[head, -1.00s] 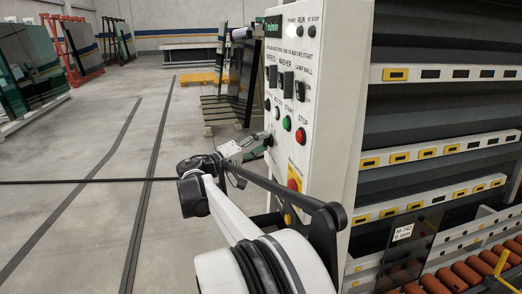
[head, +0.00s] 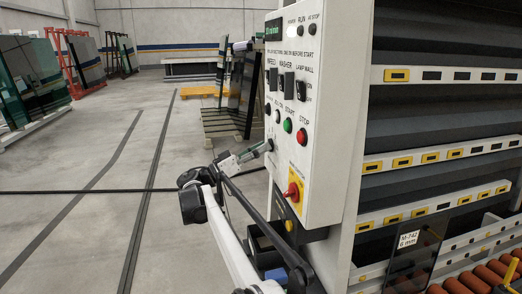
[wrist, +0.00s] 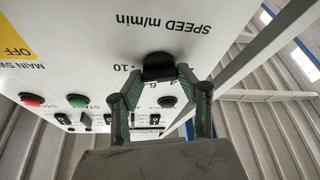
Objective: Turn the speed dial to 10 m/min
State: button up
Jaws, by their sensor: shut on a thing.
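The speed dial (wrist: 158,66) is a black knob on the white panel (wrist: 90,30), under upside-down "SPEED m/min" lettering in the wrist view. A "10" mark (wrist: 130,68) shows just left of the dial, and smaller numbers lie partly behind my fingers. My gripper (wrist: 160,78) has its two green-sided fingers closed in on the dial, one on each side. I cannot make out exactly where the dial points.
Near my gripper in the head view are a green button (head: 287,125), a red stop button (head: 302,136) and a red-and-yellow main switch (head: 293,191). Washer rails (head: 440,152) stand to the right. The floor (head: 80,220) at left is mostly open.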

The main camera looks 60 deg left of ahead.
jog(key=shift+f+m+h, duration=0.1)
jog(key=shift+m+h, duration=0.5)
jog(key=shift+m, duration=0.7)
jog(key=o, duration=1.1)
jog(key=shift+o, duration=0.2)
jog(key=v, duration=0.7)
jog(key=shift+s, duration=0.2)
jog(key=shift+a+f, duration=0.1)
